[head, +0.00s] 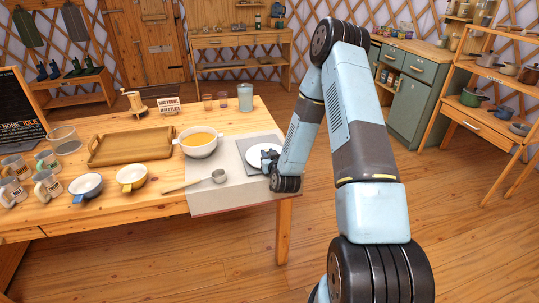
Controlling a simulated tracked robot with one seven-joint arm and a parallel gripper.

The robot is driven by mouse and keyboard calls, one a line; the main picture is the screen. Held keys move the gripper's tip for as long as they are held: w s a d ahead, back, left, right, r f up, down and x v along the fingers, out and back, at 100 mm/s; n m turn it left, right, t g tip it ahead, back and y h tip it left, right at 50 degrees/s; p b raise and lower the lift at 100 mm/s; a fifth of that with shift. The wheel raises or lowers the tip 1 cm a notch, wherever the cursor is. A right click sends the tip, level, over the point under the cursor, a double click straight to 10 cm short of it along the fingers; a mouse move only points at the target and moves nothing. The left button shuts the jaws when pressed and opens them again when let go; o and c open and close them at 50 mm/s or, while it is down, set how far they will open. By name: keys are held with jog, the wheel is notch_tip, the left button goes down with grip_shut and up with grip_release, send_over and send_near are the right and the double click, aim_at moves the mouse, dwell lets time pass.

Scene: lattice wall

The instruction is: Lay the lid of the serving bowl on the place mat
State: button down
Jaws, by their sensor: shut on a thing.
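The serving bowl (198,141) is white with two handles, uncovered, with orange soup in it. A white round disc (256,151), which looks like its lid, is at the right of the table over the grey place mat (248,169). My gripper (268,157) is at the disc's right side, shut on it. The fingertips are small and dark here, and my arm hides part of the disc and mat. I cannot tell whether the disc touches the mat.
A ladle (217,177) lies in front of the bowl on a pale cloth (225,198). A wooden tray (130,145), two handled bowls (131,177) and several mugs (48,187) stand to the left. A glass jar (245,97) stands behind.

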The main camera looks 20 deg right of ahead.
jog(key=shift+f, duration=0.15)
jog(key=shift+c, duration=0.9)
grip_release()
jog(key=shift+s+r, duration=0.45)
jog(key=shift+s, duration=0.35)
jog(key=shift+s+r, duration=0.5)
jog(key=shift+s, duration=0.35)
jog(key=shift+s+r, duration=0.45)
jog(key=shift+s, duration=0.35)
jog(key=shift+d, duration=0.1)
